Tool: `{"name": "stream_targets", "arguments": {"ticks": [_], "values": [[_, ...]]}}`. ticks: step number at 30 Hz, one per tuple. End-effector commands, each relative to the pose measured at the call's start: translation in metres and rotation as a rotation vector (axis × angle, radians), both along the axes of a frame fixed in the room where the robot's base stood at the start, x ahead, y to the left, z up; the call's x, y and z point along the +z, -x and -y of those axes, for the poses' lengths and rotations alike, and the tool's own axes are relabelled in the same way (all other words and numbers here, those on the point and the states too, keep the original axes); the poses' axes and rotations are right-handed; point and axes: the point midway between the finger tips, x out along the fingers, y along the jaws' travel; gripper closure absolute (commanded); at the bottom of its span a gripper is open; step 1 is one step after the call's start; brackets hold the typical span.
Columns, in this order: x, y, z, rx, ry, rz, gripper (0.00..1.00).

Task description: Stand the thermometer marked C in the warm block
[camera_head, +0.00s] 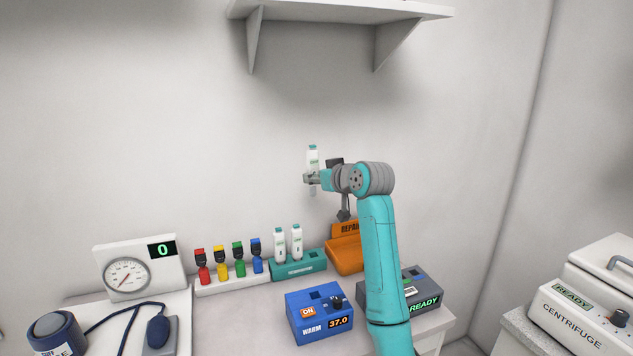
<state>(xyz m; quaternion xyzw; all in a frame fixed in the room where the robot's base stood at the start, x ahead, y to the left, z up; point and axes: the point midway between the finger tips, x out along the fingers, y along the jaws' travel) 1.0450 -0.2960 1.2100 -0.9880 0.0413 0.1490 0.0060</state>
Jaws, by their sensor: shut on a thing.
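My gripper (312,179) is shut on a white thermometer (313,156) with a green cap. It holds the thermometer upright, high above the bench in front of the wall. The letter on the held thermometer is too small to read. Two similar thermometers (280,246) and (297,243) stand in the green rack (300,269), which has an empty hole at its right. The blue warm block (304,332) stands in front of the rack, below my gripper. It has a square hole in its top, an orange ON label and a 37.0 display.
An orange REPAIR bin (345,258) stands behind my arm. A grey READY box (409,288) is right of the warm block, partly hidden by my arm. A shelf (340,10) hangs above.

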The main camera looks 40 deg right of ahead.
Motion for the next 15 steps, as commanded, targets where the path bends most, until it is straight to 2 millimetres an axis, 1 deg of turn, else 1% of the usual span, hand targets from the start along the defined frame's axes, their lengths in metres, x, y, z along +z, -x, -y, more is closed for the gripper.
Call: {"name": "stream_targets", "arguments": {"ticks": [8, 11, 15], "values": [[-0.001, 0.001, -0.001, 0.0, 0.0, 0.0, 1.0], [-0.007, 0.005, -0.004, 0.0, -0.001, -0.002, 1.0], [-0.024, 0.019, -0.015, -0.001, -0.001, -0.003, 1.0]]}}
